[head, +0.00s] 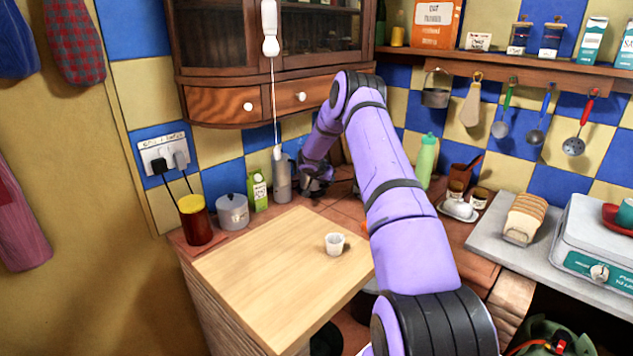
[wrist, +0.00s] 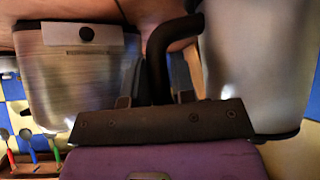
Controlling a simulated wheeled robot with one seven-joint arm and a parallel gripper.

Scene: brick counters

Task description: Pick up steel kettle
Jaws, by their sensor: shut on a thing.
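The steel kettle (head: 282,182) is a tall grey cylinder standing against the back wall, beyond the wooden board. In the wrist view its smooth steel body (wrist: 255,62) fills the right side, and its black curved handle (wrist: 160,45) runs down between my fingers. My gripper (head: 308,180) is beside the kettle, on its right, in the head view. In the wrist view my gripper (wrist: 152,93) is shut on the handle. The fingertips are partly hidden and dark. I cannot tell whether the kettle's base touches the counter.
A brushed-steel box-shaped appliance (wrist: 85,80) is close on the other side of my gripper. A green carton (head: 258,190), grey pot (head: 232,212) and red canister (head: 196,220) stand left of the kettle. A white cup (head: 334,243) is on the otherwise clear board (head: 265,270). A cabinet (head: 265,103) hangs above.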

